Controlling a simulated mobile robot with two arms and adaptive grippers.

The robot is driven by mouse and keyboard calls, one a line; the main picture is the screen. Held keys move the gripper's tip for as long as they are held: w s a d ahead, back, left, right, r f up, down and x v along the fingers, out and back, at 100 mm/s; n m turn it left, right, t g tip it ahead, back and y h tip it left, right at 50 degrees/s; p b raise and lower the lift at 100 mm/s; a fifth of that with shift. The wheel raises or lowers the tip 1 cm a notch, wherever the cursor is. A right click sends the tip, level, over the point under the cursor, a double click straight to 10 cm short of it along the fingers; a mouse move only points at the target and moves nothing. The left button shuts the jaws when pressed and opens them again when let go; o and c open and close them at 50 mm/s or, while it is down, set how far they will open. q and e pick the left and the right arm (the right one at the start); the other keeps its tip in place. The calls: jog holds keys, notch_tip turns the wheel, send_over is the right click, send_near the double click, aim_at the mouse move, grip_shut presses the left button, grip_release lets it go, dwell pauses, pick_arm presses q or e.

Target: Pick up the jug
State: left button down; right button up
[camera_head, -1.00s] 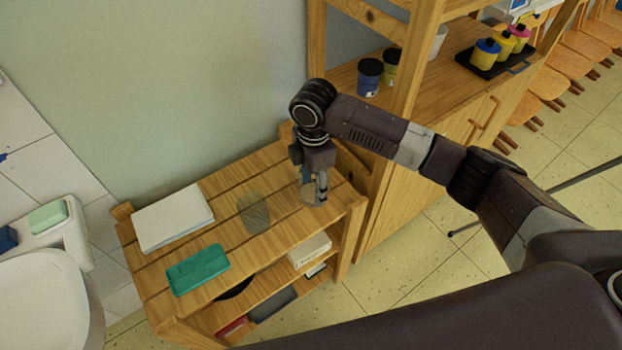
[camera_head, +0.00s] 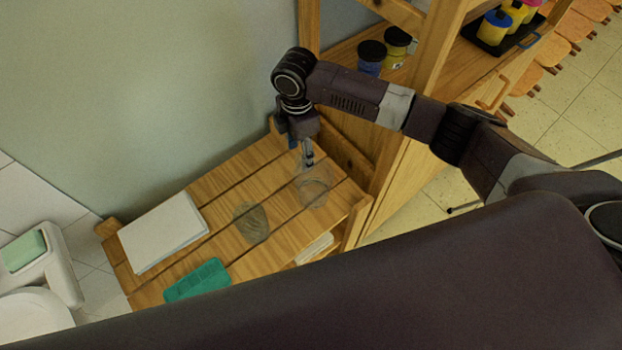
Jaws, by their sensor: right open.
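A clear see-through vessel, which looks like the jug (camera_head: 314,193), stands at the right end of the slatted wooden shelf unit (camera_head: 285,241). A second clear vessel (camera_head: 251,223) stands to its left; fine details of both are hard to make out. My right gripper (camera_head: 306,163) points down at the back edge of the right-hand vessel, in line with its rim in this view. Its fingers are open and hold nothing. I cannot tell how far above the vessel the fingertips are. My left gripper is not in view.
A wall is behind. A tall wooden shelf (camera_head: 412,110) with dark-lidded jars (camera_head: 371,57) stands close on the right. My own dark body hides the foreground.

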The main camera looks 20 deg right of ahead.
notch_tip(320, 180, down, 2)
jog(key=shift+d+f+p, duration=0.15)
jog(key=shift+f+p, duration=0.05)
jog(key=shift+p, duration=0.1)
notch_tip(320, 180, down, 2)
jog(key=shift+w+f, duration=0.15)
jog(key=shift+f, duration=0.25)
jog(key=shift+c, duration=0.5)
jog(key=c, duration=0.5)
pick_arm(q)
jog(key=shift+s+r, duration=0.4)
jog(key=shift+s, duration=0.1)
pick_arm(e)
grip_shut()
